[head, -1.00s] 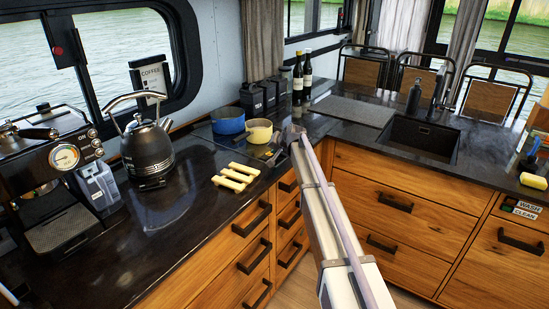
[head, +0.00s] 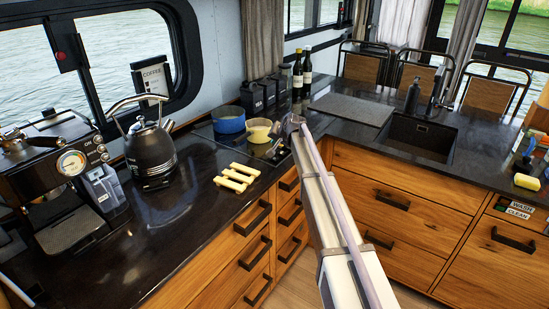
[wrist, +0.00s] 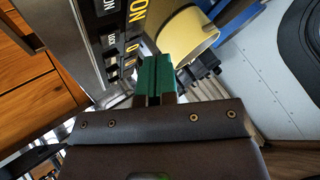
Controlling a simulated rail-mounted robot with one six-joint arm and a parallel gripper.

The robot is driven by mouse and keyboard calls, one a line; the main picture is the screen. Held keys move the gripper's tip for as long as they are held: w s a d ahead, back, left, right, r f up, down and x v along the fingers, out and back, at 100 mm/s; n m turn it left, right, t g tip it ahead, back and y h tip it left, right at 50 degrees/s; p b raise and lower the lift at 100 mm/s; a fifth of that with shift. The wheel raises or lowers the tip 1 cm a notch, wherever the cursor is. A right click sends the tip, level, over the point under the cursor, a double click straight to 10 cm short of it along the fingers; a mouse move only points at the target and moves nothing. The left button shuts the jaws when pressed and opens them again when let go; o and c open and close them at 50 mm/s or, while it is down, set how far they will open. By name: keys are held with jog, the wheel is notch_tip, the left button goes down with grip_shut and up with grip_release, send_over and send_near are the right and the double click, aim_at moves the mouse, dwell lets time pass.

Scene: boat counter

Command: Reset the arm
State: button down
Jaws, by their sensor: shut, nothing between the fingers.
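My arm reaches from the bottom of the head view up to the counter corner. Its end is by the yellow pot (head: 257,131) and the blue pot (head: 228,119). My gripper is largely hidden behind the arm there. In the wrist view my gripper (wrist: 155,78) shows as two green-tipped fingers closed together, with nothing between them. The yellow pot (wrist: 182,38) shows just beyond the fingertips in that view. I cannot tell whether the fingers touch anything.
A kettle (head: 150,152), a coffee machine (head: 58,170) and a yellow slatted trivet (head: 237,178) stand on the left counter. Two bottles (head: 302,72), a dark mat (head: 352,109) and a sink (head: 420,137) are farther right. Drawers line the counter front; open floor lies between.

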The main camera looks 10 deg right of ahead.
dwell(0.3)
jog(key=shift+s+f, duration=0.15)
jog(key=shift+s, duration=0.1)
jog(key=s+f+n+g+h, duration=0.1)
jog(key=s+g, duration=0.3)
jog(key=s, duration=2.1)
jog(key=s+f+n+g+h, duration=0.2)
jog(key=s+f+n+g, duration=0.1)
jog(key=s, duration=2.2)
jog(key=shift+a+f+n+g, duration=0.25)
jog(key=shift+f+n+g, duration=0.2)
jog(key=shift+g, duration=0.35)
